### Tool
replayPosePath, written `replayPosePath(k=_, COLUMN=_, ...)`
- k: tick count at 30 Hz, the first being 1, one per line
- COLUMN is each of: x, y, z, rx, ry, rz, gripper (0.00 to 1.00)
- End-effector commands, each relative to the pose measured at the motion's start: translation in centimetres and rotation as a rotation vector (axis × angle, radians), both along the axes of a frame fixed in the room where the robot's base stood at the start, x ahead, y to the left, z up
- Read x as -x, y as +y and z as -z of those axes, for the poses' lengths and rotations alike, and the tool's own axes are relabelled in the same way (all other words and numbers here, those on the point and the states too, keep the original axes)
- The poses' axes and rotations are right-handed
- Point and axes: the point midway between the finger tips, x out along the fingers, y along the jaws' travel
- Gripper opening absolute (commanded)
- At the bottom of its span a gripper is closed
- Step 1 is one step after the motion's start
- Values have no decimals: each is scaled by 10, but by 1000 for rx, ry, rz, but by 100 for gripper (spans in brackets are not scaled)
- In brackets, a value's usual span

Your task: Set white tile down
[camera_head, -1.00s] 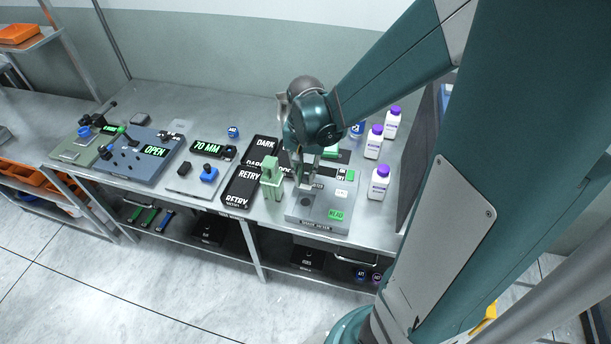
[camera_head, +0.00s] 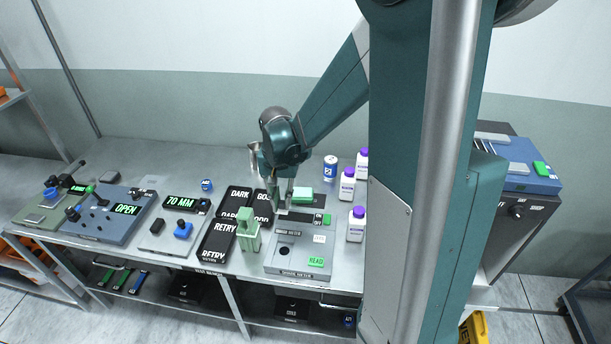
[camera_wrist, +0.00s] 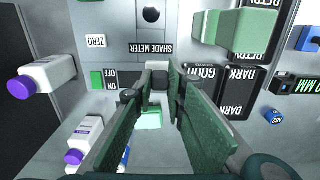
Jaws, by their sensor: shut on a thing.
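My gripper (camera_head: 283,203) hangs over the back edge of the shade meter (camera_head: 268,262), pointing down. In the wrist view its two long green-padded fingers (camera_wrist: 159,76) are closed around a small pale piece (camera_wrist: 159,71), apparently the white tile, with a dark part below it. The fingers hide most of it, and the head view does not show it clearly. The shade meter also shows in the wrist view (camera_wrist: 188,20), with its dark round port (camera_wrist: 151,14) apart from the fingertips. I cannot tell whether the tile touches a surface.
A pale green block (camera_head: 302,194) lies behind the meter. Black labelled trays (camera_head: 216,240) and a green stand (camera_head: 248,232) are left of it. White purple-capped bottles (camera_head: 355,225) and a blue can (camera_head: 330,168) stand right. Clear bench lies at the back left.

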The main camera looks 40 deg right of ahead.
Motion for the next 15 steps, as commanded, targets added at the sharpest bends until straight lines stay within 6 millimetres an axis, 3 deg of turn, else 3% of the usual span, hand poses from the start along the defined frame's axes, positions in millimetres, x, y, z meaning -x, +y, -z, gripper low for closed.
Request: replayPosePath(k=15, x=-103, y=-89, z=2, rx=0, ry=0, rz=2, gripper=2)
